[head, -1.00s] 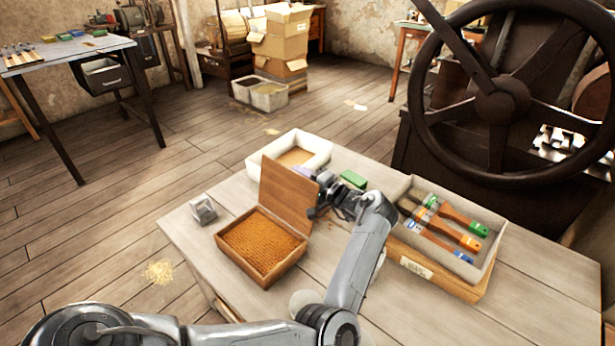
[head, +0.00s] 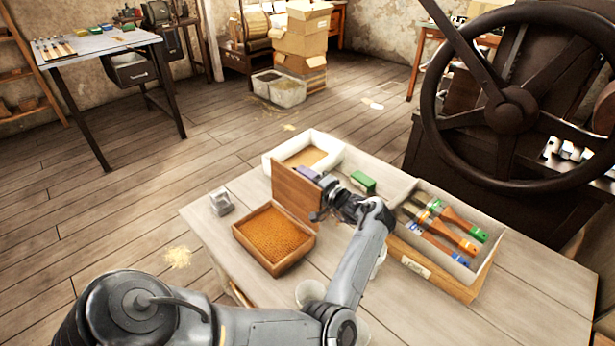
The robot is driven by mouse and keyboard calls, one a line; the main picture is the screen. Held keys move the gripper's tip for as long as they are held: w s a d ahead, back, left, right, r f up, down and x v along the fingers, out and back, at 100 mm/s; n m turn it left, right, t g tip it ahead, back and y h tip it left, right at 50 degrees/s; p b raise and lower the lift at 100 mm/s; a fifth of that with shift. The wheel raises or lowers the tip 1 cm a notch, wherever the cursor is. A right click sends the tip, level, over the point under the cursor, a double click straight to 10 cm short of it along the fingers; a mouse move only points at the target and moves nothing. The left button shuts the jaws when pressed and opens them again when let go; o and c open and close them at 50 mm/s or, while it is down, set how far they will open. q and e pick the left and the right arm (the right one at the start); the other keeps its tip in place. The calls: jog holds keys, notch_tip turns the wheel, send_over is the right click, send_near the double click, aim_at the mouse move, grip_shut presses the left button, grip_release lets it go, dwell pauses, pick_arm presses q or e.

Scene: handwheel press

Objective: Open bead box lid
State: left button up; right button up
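The bead box (head: 256,254) is a small wooden box on the workbench, filled with orange-brown beads. Its wooden lid (head: 296,196) stands raised at the box's back edge, roughly upright, and the beads lie open to view. My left gripper (head: 322,203) is at the lid's right edge, close behind it. The lid and my own wrist partly hide the fingers, so I cannot tell whether they touch the lid or are open or shut. My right gripper is not in view.
A white tray (head: 333,151) stands behind the lid, with a green block (head: 363,182) to its right. A box of brushes (head: 484,262) is at the right. A small grey metal object (head: 221,203) sits left of the bead box. The bench front right is clear.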

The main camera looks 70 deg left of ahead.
pick_arm(q)
jog(key=shift+w+r, duration=0.1)
jog(key=shift+w+d+r, duration=0.1)
jog(key=shift+w+d, duration=0.1)
jog(key=shift+d, duration=0.1)
jog(key=p+v, duration=0.2)
jog(key=v, duration=0.8)
jog(key=shift+d, duration=0.2)
